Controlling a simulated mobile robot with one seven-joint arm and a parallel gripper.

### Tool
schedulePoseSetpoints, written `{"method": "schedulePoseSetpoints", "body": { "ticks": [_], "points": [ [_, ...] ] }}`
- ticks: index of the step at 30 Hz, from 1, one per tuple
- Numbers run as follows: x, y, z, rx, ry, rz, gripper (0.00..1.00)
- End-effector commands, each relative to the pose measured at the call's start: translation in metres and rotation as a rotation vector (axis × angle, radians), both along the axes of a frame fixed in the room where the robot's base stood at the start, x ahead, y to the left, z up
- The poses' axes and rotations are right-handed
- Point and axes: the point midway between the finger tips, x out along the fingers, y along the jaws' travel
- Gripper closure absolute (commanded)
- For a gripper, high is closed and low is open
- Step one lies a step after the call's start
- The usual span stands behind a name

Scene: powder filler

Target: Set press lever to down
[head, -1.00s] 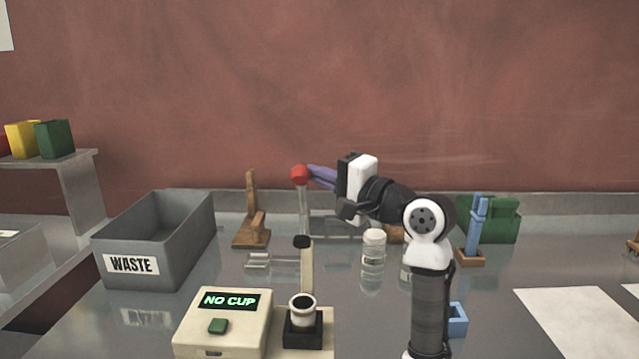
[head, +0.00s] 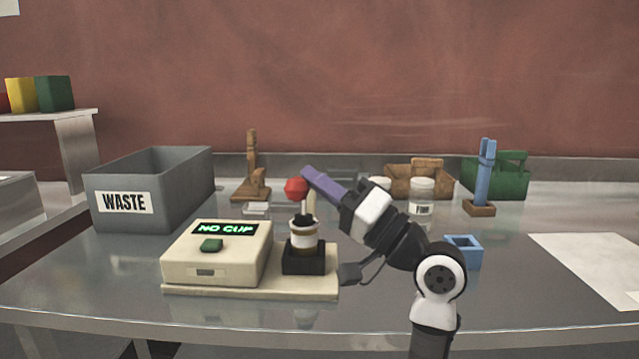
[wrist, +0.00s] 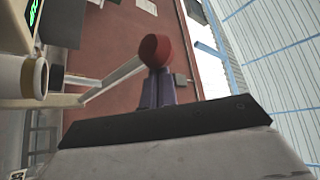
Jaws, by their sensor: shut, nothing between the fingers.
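The press lever ends in a red knob (head: 296,188), low above the cream powder filler (head: 215,252). Its pale rod and post are partly hidden by the knob, the cup and my fingers. In the wrist view, the red knob (wrist: 155,50) sits right at my fingertips, with the rod running off down-left from it. My gripper (head: 308,174) is shut, its purple fingers pointing up-left at the knob's right side. It holds nothing; whether it touches the knob I cannot tell. A white and brown cup (head: 305,238) stands in the black holder (head: 303,261) under a dark plunger.
The filler display reads NO CUP, above a green button (head: 211,245). A grey WASTE bin (head: 177,202) stands at left. A blue box (head: 462,252) is right of my arm, with jars (head: 421,194), a blue stand (head: 484,182) and a green caddy (head: 512,173) behind.

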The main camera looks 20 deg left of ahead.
Motion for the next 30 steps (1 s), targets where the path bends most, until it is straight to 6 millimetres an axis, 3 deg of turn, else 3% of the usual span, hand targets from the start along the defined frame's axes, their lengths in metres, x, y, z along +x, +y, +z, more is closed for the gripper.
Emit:
{"method": "schedulePoseSetpoints", "body": {
  "ticks": [1, 3, 12, 30],
  "points": [
    [-0.002, -0.001, -0.015, -0.002, -0.001, 0.000, 1.00],
    [-0.005, -0.001, -0.024, -0.002, 0.001, 0.000, 1.00],
    [-0.008, -0.002, -0.049, -0.002, 0.004, 0.000, 1.00],
    [-0.008, -0.001, -0.055, -0.006, 0.004, 0.003, 1.00]
  ]
}}
